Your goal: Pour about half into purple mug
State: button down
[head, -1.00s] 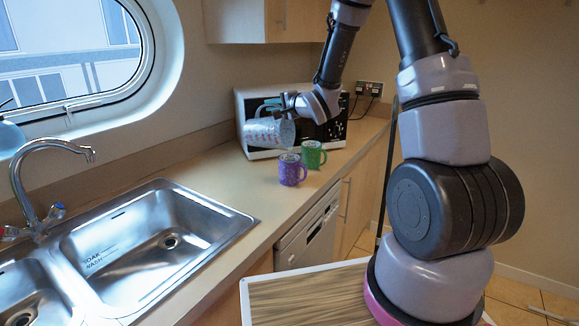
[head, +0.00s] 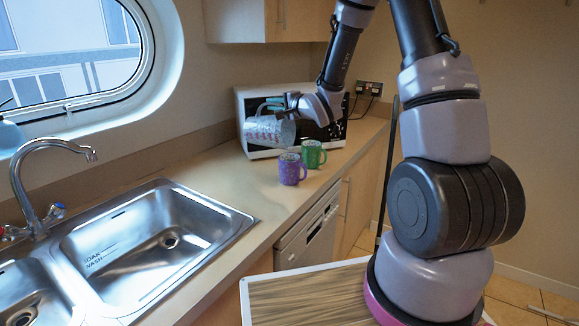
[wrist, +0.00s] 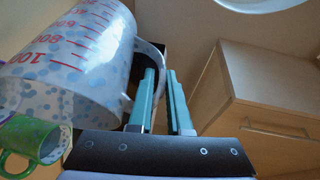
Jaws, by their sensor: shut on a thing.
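The clear measuring jug (head: 262,131) with blue spots and red markings is tilted well over, above the counter in front of the microwave. My gripper (head: 278,103) is shut on its handle; in the wrist view the teal fingers (wrist: 163,98) are at the handle of the jug (wrist: 70,50). The purple mug (head: 290,170) stands upright on the counter, below and slightly right of the jug. The green mug (head: 313,154) stands just behind it to the right, and a green mug (wrist: 22,140) shows in the wrist view. I cannot make out any stream or the liquid levels.
The microwave (head: 330,135) stands close behind the jug and mugs. The steel sink (head: 150,240) and tap (head: 40,180) are at left. The counter (head: 225,175) between sink and mugs is clear. A wall cupboard (head: 240,22) hangs above.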

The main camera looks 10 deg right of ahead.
jog(key=shift+s+d+r+m+t+y+p, duration=0.15)
jog(key=shift+s+d+r+m+t+y, duration=0.1)
jog(key=shift+s+d+t, duration=0.25)
jog(key=shift+s+d+r+m+t+y+p, duration=0.1)
jog(key=shift+s+d+m+t+y+p, duration=0.1)
jog(key=shift+s+d+t, duration=0.25)
jog(key=shift+s+d+r+m+t+y+p, duration=0.15)
jog(key=shift+s+d+r+t+y, duration=0.15)
jog(key=shift+d, duration=0.35)
dwell(3.5)
jog(key=shift+s+d+m+t+p, duration=0.4)
jog(key=shift+s+d+t, duration=0.35)
jog(key=shift+d, duration=0.2)
dwell(2.0)
